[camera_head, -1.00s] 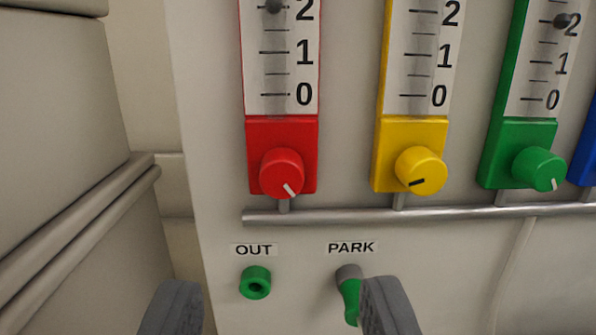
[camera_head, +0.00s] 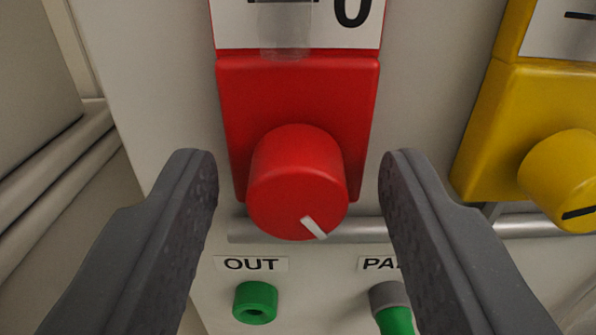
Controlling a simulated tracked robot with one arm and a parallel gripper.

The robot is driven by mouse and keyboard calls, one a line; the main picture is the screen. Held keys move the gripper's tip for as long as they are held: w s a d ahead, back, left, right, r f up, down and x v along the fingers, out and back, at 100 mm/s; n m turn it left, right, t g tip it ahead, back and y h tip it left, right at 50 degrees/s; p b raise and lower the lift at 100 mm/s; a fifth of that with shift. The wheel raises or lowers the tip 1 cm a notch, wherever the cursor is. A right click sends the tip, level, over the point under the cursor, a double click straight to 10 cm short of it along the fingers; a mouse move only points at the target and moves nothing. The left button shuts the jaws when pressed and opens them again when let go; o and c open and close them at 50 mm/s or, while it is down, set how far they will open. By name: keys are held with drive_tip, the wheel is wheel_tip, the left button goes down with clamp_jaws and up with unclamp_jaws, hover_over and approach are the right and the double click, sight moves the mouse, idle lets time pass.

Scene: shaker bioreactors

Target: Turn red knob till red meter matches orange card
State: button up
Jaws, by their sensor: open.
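The red knob (camera_head: 297,183) sits on the red meter's block (camera_head: 296,95), near the middle of the view. Its white mark points down and to the right. My gripper (camera_head: 298,172) is open, with one dark finger on each side of the knob and a visible gap on both sides. Only the bottom of the red meter's scale (camera_head: 245,22) shows, with its 0 mark; its float is out of view now. The orange card is not in view.
The yellow knob (camera_head: 562,182) and its block are at the right, beyond my right finger. A metal pipe (camera_head: 362,229) runs behind and below the knobs. The green OUT port (camera_head: 255,302) and the PARK fitting (camera_head: 386,297) are below.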

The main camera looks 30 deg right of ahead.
drive_tip(key=c, duration=1)
drive_tip(key=shift+d, duration=0.15)
